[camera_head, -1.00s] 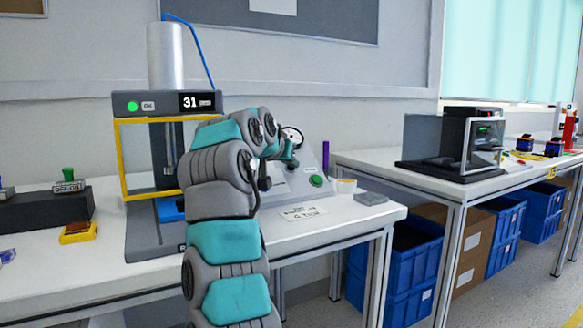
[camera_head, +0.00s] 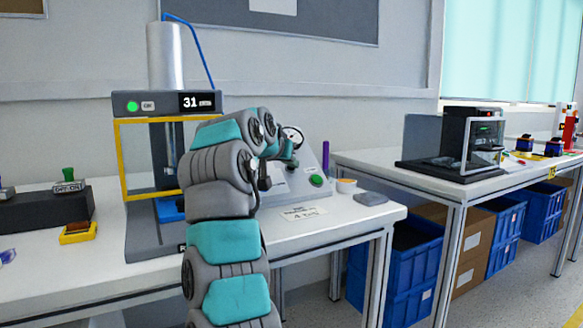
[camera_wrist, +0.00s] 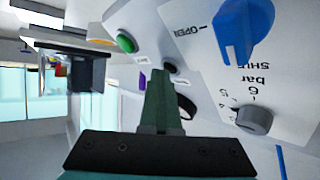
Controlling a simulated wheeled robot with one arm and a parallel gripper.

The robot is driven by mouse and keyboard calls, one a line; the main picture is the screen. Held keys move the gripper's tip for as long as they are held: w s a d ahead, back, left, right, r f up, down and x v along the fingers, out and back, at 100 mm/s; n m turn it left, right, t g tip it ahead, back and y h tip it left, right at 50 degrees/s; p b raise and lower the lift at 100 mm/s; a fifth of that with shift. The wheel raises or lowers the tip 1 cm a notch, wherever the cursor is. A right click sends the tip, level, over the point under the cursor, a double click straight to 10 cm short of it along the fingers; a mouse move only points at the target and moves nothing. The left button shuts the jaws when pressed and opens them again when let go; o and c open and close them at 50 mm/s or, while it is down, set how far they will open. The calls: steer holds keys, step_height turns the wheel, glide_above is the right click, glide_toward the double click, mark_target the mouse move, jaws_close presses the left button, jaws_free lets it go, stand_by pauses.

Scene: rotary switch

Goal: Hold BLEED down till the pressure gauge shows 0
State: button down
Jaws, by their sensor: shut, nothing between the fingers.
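The sloped grey control panel (camera_head: 311,164) stands at the back of the near table. Its round white pressure gauge (camera_head: 292,137) is partly behind my arm, and the reading is too small to tell. In the wrist view my gripper (camera_wrist: 160,73) is shut and empty, its dark fingers close together in front of the panel. A small dark round part (camera_wrist: 170,68) lies right by the fingertips; I cannot tell whether they touch. No BLEED label is readable. A green button (camera_wrist: 127,41), a blue knob (camera_wrist: 236,30) and a grey knob (camera_wrist: 254,120) are on the panel.
A press with a yellow frame (camera_head: 122,160) and a display reading 31 stands left of my arm. A purple cylinder (camera_head: 326,155), a small cup (camera_head: 346,186) and a grey pad (camera_head: 370,198) are right of the panel. The table's front right is mostly clear.

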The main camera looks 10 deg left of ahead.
stand_by(0.5)
steer(key=shift+s+d+r, duration=0.3)
steer(key=shift+s+r, duration=0.15)
steer(key=shift+r, duration=0.2)
steer(key=s+r, duration=0.1)
steer(key=d+r, duration=0.1)
steer(key=s+d+r, duration=0.1)
steer(key=shift+s+r, duration=0.35)
steer(key=shift+r, duration=0.05)
steer(key=shift+a, duration=0.1)
